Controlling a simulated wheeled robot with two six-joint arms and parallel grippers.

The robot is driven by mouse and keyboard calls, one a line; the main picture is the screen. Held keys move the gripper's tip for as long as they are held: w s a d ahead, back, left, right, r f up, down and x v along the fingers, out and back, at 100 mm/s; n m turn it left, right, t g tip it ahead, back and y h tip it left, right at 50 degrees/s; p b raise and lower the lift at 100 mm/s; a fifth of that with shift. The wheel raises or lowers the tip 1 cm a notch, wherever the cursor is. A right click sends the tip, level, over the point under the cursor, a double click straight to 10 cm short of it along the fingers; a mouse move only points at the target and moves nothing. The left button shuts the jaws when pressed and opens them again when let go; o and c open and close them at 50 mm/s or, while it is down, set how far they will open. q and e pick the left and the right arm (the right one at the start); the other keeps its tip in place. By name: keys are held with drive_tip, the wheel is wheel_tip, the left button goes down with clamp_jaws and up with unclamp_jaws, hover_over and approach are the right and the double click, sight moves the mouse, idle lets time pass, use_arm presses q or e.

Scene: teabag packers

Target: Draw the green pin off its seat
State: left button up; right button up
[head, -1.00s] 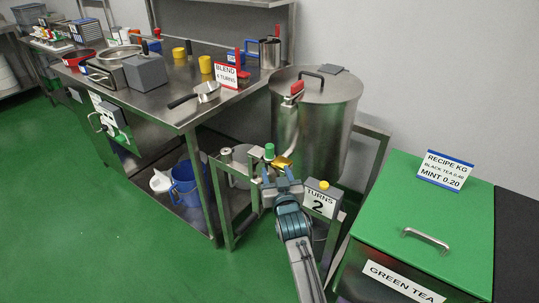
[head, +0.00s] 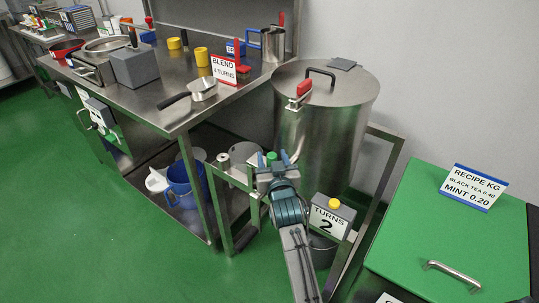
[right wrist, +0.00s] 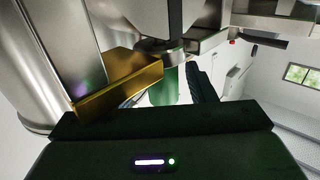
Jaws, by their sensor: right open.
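The green pin (head: 271,156) stands on the frame beside the steel drum. Only its top shows in the head view. My right gripper (head: 273,161) is open, with its fingertips to either side of the pin in that view. In the right wrist view the green pin (right wrist: 168,84) is upright below a metal fitting, just in front of the gripper. One dark finger (right wrist: 203,84) shows to its right; contact cannot be told. A gold block (right wrist: 120,86) lies left of the pin. My left gripper is not in view.
The steel drum (head: 322,125) with a red-handled latch stands behind my right gripper. A "TURNS 2" box (head: 331,217) sits close to its right. A steel table (head: 150,93) is at the left and a green-lidded bin (head: 428,220) at the right. Green floor is open at lower left.

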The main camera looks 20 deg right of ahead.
drive_tip(key=shift+w+r, duration=0.1)
drive_tip(key=shift+s+a+r, duration=0.2)
drive_tip(key=shift+s+r, duration=0.1)
drive_tip(key=shift+r, duration=0.05)
drive_tip(key=shift+w+f, duration=0.1)
drive_tip(key=c, duration=1)
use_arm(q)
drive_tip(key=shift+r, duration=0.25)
use_arm(e)
drive_tip(key=shift+c, duration=0.2)
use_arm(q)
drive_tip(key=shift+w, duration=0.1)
use_arm(e)
wheel_tip(320, 180, up, 5)
drive_tip(key=p, duration=0.5)
wheel_tip(320, 180, up, 4)
drive_tip(key=p, duration=0.4)
drive_tip(key=shift+r, duration=0.25)
drive_tip(key=shift+r+p, duration=0.3)
drive_tip(key=shift+p, duration=0.15)
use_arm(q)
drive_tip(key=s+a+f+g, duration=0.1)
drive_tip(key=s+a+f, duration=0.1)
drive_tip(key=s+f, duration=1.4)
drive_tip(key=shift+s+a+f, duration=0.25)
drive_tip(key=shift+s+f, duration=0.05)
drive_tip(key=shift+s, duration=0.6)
